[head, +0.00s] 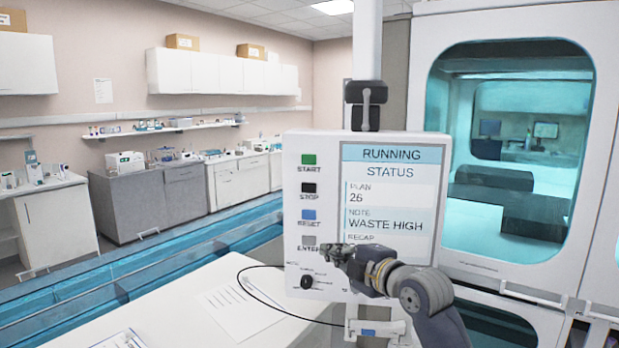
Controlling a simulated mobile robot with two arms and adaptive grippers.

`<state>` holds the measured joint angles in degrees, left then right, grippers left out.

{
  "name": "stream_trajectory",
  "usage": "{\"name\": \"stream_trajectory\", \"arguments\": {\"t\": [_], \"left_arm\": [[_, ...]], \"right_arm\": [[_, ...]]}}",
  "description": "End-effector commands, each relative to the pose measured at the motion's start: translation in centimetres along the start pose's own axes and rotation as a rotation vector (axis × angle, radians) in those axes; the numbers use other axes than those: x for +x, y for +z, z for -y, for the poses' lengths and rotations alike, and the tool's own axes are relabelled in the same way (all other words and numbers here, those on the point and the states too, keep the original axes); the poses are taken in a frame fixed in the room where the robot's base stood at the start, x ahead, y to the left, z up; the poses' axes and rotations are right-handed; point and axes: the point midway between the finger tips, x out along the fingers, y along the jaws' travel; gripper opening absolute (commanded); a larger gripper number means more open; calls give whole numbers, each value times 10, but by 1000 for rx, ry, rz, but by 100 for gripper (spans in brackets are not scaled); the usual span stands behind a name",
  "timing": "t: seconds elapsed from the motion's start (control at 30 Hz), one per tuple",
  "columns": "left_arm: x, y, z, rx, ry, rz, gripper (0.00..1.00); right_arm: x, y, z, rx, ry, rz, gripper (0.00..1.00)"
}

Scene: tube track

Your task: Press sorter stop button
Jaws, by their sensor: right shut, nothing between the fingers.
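The sorter's control panel (290,255) hangs in the middle of the head view. Its screen (393,195) reads RUNNING, STATUS, PLAN 26, NOTE WASTE HIGH. The black stop button (309,188) is on the panel's left side, below the green start button (309,159) and above the blue reset button (309,215). My right gripper (328,252) is shut and empty in front of the panel's lower part, beside the grey enter button (309,240) and below the stop button. I cannot tell whether it touches the panel. My left gripper is not in view.
A white table (165,312) with papers (243,308) lies at the lower left. A black cable (262,299) loops from the panel over it. A large white enclosure with a teal window (560,190) stands at the right. Counters and cabinets line the far wall.

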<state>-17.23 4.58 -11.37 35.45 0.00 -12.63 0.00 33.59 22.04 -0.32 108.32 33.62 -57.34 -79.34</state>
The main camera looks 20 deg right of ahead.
Motion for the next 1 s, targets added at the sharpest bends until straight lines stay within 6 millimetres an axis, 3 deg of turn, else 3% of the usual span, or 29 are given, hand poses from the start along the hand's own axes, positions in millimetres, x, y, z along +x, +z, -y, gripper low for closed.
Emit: {"name": "stream_trajectory", "arguments": {"t": [0.03,0.1,0.2,0.67,0.83,1.0], "left_arm": [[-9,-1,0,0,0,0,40],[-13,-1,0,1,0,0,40],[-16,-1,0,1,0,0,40],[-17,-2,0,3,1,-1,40],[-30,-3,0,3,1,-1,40],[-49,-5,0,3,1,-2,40]], "right_arm": [[-15,-16,-38,-69,40,-24,0],[-30,-32,-66,-146,76,-49,0],[-44,-46,-88,-214,106,-68,0],[-46,-50,-95,-237,118,-74,0],[-26,-53,-100,-232,118,-75,0],[8,-57,-105,-230,116,-75,0]]}}
